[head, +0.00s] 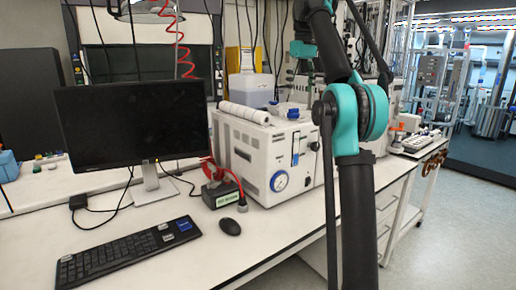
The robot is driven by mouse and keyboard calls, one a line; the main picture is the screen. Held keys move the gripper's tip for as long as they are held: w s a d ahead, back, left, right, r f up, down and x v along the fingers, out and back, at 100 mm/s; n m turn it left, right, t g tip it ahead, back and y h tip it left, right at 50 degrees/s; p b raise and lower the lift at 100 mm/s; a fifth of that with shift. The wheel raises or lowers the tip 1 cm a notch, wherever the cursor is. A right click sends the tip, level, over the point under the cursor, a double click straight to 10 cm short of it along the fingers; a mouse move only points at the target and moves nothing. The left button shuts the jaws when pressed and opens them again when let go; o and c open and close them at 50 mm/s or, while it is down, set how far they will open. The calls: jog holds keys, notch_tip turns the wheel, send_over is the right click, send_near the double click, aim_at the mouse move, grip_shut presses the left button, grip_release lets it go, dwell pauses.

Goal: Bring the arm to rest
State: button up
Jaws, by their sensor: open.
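My black arm with teal joints rises through the right of the head view. Its elbow (372,110) is in front of the white instrument, and the upper link leans up and to the left, out of the top of the picture. I cannot make out my gripper or its fingers in this view. Nothing held by the arm can be seen.
A white bench (270,225) carries a black monitor (130,122), a keyboard (128,250), a mouse (230,227) and a white boxy instrument (262,155) with a round gauge. Cables and a red coiled hose (184,45) hang above. Open floor (450,220) lies to the right.

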jog(key=s+d+f+m+t, duration=0.1)
jog(key=s+f+m, duration=0.15)
jog(key=f, duration=0.85)
jog(key=s+d+f+m+t, duration=0.1)
jog(key=s+f, duration=0.2)
jog(key=f, duration=0.9)
jog(key=s+d+f+m+t, duration=0.1)
jog(key=s+d+f+m, duration=0.1)
jog(key=s+f, duration=2.6)
jog(key=shift+f+m+t, duration=0.25)
jog(key=shift+m+t, duration=0.05)
jog(key=shift+m, duration=0.15)
